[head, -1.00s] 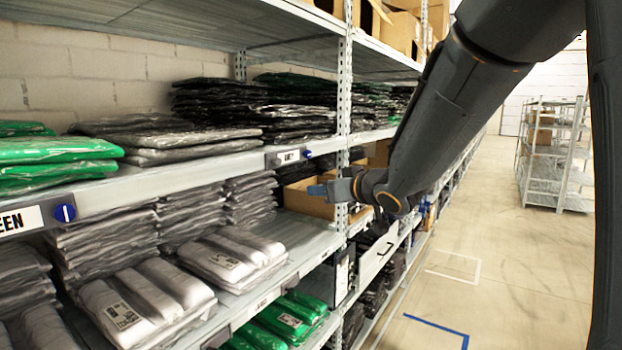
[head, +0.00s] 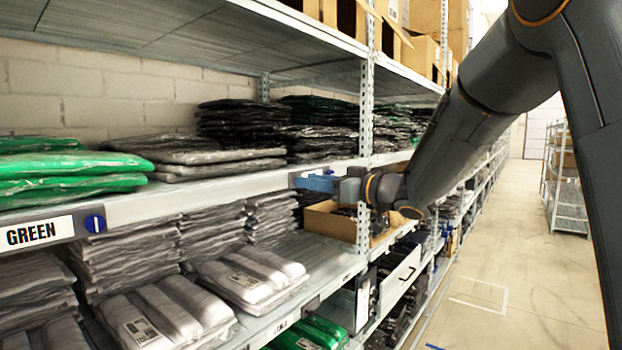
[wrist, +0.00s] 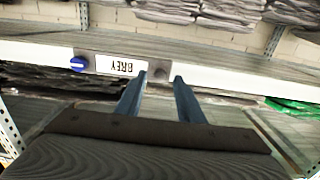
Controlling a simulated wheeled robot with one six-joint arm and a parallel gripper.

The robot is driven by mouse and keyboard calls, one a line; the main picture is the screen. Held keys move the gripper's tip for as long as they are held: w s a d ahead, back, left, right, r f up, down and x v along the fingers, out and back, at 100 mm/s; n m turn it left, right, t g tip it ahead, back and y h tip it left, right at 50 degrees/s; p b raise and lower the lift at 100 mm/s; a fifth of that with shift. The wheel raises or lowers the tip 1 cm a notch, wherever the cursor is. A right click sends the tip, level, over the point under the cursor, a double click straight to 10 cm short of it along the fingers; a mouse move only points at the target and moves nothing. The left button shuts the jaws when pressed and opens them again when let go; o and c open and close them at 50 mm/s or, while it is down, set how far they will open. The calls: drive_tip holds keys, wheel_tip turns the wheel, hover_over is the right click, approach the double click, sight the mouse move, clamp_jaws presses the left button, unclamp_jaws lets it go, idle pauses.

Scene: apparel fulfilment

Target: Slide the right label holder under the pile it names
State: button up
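The GREEN label holder (head: 40,234), with a blue knob, sits on the upper shelf's front rail at the left in the head view, below the green pile (head: 75,170). The GREY label holder (wrist: 122,67), upside down in the wrist view, has a blue knob (wrist: 78,64) and sits on the same rail. My gripper (head: 312,183) hides it in the head view. The grey pile (head: 205,157) lies between the green pile and a black pile (head: 240,122). In the wrist view my gripper (wrist: 163,76) is open; its fingertips reach the rail near the holder's knobless end.
A perforated upright (head: 366,110) stands just right of my gripper. The lower shelf holds grey and white bagged piles (head: 255,275) and an open cardboard box (head: 335,220). The aisle floor (head: 490,270) at the right is clear.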

drive_tip(key=shift+w+a, duration=0.25)
drive_tip(key=shift+a, duration=0.1)
clamp_jaws()
